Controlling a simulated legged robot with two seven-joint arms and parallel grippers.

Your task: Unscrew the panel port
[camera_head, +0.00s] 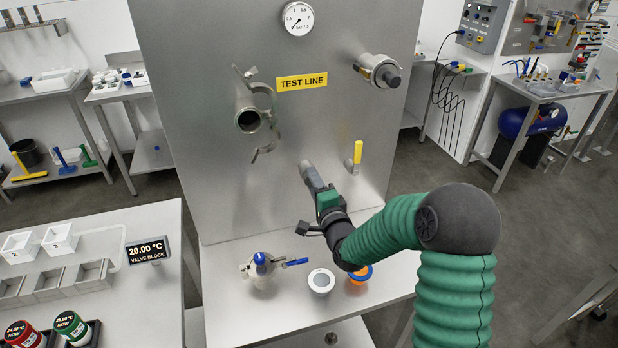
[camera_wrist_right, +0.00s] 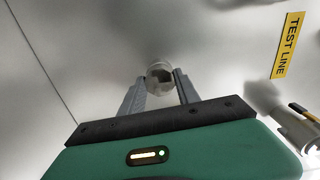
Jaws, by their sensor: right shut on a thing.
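The steel panel (camera_head: 200,170) stands upright, with a yellow TEST LINE label. My right gripper (camera_head: 309,172) reaches its face, below and right of the open clamped pipe stub (camera_head: 248,119). In the wrist view, the right gripper (camera_wrist_right: 161,86) has its two grey fingers on either side of a small round pale metal fitting, seemingly the panel port (camera_wrist_right: 159,72), and is shut on it. The fitting has a dark hollow. In the head view the fingers mostly hide it. I cannot tell how far it is turned. My left gripper is not in view.
A yellow-handled valve (camera_head: 357,155) is close right of the gripper, and a capped pipe (camera_head: 380,70) is above it. On the shelf below are a blue-handled valve (camera_head: 262,264), a white ring (camera_head: 321,281) and an orange-blue ring (camera_head: 359,276). A gauge (camera_head: 298,18) tops the panel.

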